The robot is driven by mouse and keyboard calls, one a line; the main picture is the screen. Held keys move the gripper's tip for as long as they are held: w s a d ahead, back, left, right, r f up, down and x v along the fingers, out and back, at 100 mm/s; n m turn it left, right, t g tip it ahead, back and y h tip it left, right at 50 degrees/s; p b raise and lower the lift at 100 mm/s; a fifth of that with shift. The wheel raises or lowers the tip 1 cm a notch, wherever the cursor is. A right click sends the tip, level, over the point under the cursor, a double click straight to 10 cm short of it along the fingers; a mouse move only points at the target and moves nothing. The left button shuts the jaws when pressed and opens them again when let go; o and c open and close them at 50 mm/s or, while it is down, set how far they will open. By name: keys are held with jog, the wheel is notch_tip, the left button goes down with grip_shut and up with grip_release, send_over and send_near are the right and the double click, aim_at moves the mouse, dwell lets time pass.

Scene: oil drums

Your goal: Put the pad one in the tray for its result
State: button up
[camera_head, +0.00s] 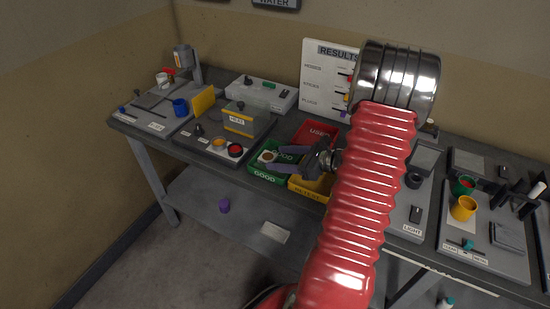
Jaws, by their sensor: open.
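A small round pad (267,156), pale with a brown centre, shows at the left end of the green tray (264,178) marked GOOD. I cannot read a number on it. My gripper (273,159) is open over the green tray, its two fingers pointing left. The pad is at the fingertips; I cannot tell whether they touch it. The red tray (318,129) marked USED lies behind, and the yellow tray (308,191) lies to the right, its label hard to read. My red arm hides part of the trays' right side.
A heater station (240,121) with red and orange cups stands left of the trays. A results board (322,80) leans at the back, partly behind my arm. A light station (411,226) and a board with green and yellow cups (463,208) stand right.

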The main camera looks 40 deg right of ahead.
jog(key=v, duration=0.8)
jog(key=shift+s+d+r, duration=0.1)
jog(key=shift+s+r, duration=0.05)
jog(key=shift+s, duration=0.1)
dwell(0.4)
jog(key=w+a+r+n+g+y, duration=0.1)
jog(key=a+r+n+g, duration=0.3)
jog(key=a+n, duration=0.55)
jog(key=w+a+r+n+g+y, duration=0.1)
jog(key=a+r+n+g, duration=0.3)
jog(key=a, duration=1)
jog(key=s+a+r+n+h, duration=0.3)
jog(key=a+n, duration=0.3)
jog(key=n, duration=0.3)
jog(key=s+a+r+n+h, duration=0.3)
jog(key=s+a+r+n, duration=0.2)
jog(key=n, duration=0.4)
jog(key=shift+s+a+h, duration=0.3)
jog(key=shift+a+h, duration=0.1)
jog(key=shift+a, duration=0.1)
jog(key=shift+n, duration=0.25)
